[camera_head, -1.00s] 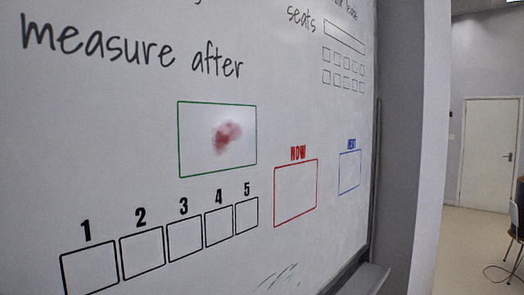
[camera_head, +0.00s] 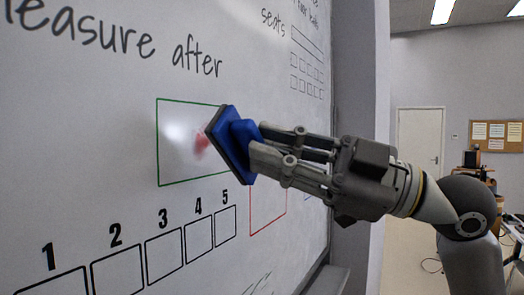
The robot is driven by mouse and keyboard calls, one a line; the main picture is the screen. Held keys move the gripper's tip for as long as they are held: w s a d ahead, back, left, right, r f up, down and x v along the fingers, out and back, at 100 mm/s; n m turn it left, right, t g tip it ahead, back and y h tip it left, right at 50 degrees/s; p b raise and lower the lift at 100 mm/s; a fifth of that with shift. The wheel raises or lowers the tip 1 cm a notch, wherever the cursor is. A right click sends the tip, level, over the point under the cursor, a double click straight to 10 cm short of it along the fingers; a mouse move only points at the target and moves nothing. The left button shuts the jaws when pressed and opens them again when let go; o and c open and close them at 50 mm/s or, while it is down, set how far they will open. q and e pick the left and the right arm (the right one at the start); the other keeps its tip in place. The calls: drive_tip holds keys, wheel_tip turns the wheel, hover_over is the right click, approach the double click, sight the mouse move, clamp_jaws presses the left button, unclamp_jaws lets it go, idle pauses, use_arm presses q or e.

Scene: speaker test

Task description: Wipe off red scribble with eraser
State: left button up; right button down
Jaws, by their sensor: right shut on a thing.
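The whiteboard (camera_head: 110,100) fills the left of the view. A red smudge (camera_head: 202,143) shows inside the green-outlined box (camera_head: 157,150), just left of the eraser. My right gripper (camera_head: 255,147) comes in from the right and is shut on a blue eraser (camera_head: 236,140) with a dark pad facing the board. The eraser covers the right edge of the green box. I cannot tell whether its pad touches the board. Part of the smudge may be hidden behind it. My left gripper is not in view.
A row of numbered boxes (camera_head: 164,257) is drawn below the green box. A red-outlined box (camera_head: 268,234) is partly hidden behind my right gripper. A ledge (camera_head: 326,281) runs under the board. A door (camera_head: 420,150) and a cork board (camera_head: 497,135) are far behind.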

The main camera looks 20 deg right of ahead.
drive_tip(key=shift+w+a+r+p, duration=0.1)
drive_tip(key=shift+w+a+p, duration=0.6)
drive_tip(key=shift+w, duration=0.4)
drive_tip(key=shift+w+a+r+p, duration=0.1)
drive_tip(key=shift+w+a+p, duration=0.4)
drive_tip(key=shift+w+a, duration=0.5)
drive_tip(key=shift+w+d, duration=0.1)
drive_tip(key=shift+w+a+p, duration=0.35)
drive_tip(key=shift+w+a, duration=0.25)
drive_tip(key=shift+w, duration=0.1)
